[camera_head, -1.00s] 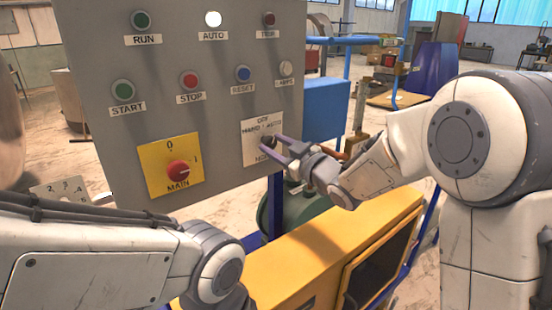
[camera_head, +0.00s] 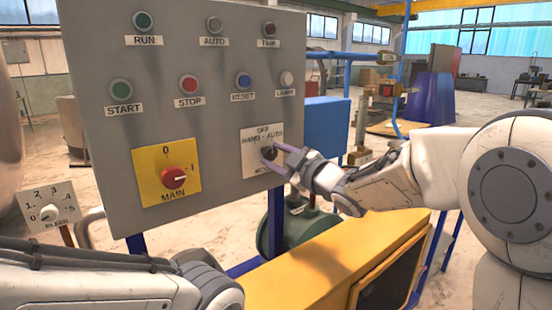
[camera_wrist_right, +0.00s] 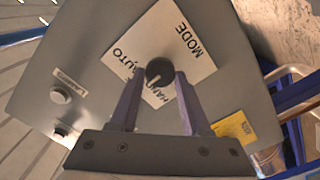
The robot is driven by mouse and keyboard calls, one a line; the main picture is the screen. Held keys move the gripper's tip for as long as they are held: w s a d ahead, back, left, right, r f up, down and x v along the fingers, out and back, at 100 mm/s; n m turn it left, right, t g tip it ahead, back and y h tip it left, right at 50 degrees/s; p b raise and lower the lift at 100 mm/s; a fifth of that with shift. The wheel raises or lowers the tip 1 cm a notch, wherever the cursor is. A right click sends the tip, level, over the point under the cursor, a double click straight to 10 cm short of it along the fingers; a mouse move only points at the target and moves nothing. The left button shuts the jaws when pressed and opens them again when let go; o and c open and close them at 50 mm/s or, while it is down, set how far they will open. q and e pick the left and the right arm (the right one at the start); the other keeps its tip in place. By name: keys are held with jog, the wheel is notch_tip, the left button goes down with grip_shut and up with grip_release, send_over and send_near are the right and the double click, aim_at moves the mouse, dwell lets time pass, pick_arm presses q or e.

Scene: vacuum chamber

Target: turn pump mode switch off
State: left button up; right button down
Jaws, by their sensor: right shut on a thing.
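The pump mode switch is a black round knob (camera_head: 268,153) on a white plate (camera_head: 250,167) marked OFF, HAND, AUTO and MODE, at the lower right of the grey panel. My right gripper (camera_head: 273,156) is at the knob, its purple fingers on either side of it. In the right wrist view the knob (camera_wrist_right: 159,71) sits between the fingertips of my right gripper (camera_wrist_right: 158,76). The AUTO lamp (camera_head: 214,25) is grey and unlit. My left gripper is out of view.
The panel (camera_head: 222,95) also carries a red MAIN switch (camera_head: 173,178) on a yellow plate and several buttons. A BLEED dial (camera_head: 48,213) stands at the left. A yellow cabinet (camera_head: 310,265) lies below the right forearm. A blue box (camera_head: 326,125) is behind the panel.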

jog(key=shift+c, duration=1.9)
grip_release()
jog(key=b+v, duration=0.1)
jog(key=v, duration=0.9)
jog(key=shift+s+d+b, duration=0.15)
jog(key=shift+s+b, duration=0.05)
jog(key=shift+b, duration=0.1)
